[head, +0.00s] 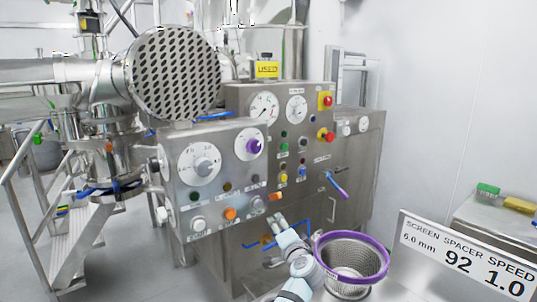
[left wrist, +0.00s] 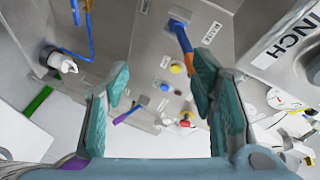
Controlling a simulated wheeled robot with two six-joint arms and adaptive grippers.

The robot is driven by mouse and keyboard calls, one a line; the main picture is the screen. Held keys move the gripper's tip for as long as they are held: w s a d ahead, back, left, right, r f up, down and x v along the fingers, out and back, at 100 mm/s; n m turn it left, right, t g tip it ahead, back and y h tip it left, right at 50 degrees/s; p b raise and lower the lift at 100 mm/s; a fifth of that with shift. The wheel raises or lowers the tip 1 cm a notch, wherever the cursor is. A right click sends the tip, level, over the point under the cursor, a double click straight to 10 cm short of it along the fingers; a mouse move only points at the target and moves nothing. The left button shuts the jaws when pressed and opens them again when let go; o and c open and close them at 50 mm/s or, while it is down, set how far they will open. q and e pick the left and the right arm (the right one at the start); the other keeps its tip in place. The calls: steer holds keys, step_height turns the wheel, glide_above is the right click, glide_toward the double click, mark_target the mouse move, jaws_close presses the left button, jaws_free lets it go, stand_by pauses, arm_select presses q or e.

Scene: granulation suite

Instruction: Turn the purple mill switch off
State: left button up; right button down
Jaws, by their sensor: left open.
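A purple-handled lever (head: 341,190) sticks out at a slant from the right part of the steel control panel, under a small label too small to read. In the left wrist view a purple lever (left wrist: 127,113) shows beyond the fingers, nearer the left one. A purple round knob (head: 253,146) is also on the front panel; I cannot tell from the labels which is the mill switch. My left gripper (head: 277,220) is low in front of the panel, below and left of the purple lever. It is open and empty, with teal pads (left wrist: 158,100) wide apart. My right gripper is not in view.
A blue lever (left wrist: 180,35) with an orange end lies near the right finger. Yellow and blue buttons (left wrist: 177,68) are close by. A purple-rimmed sieve (head: 318,241) stands beside my arm. A sign (head: 465,262) and a side table are at right.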

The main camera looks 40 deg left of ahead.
arm_select(q)
steer(key=d+r+m+y, duration=0.1)
steer(key=d+r+y, duration=0.15)
steer(key=r, duration=0.35)
steer(key=d+r+y, duration=0.1)
steer(key=d+r, duration=0.3)
steer(key=r, duration=0.1)
steer(key=n+g+y+p, duration=0.1)
steer(key=g+y+p, duration=0.1)
steer(key=g+p, duration=0.4)
glide_toward(256, 147)
steer(key=shift+t, duration=0.4)
steer(key=x, duration=0.8)
steer(key=shift+a+f+b, duration=0.2)
steer(key=shift+a+b, duration=0.2)
steer(key=shift+a, duration=0.05)
steer(key=shift+w+a, duration=0.1)
steer(key=shift+a, duration=0.25)
steer(key=shift+r, duration=0.1)
steer(key=shift+d, duration=0.1)
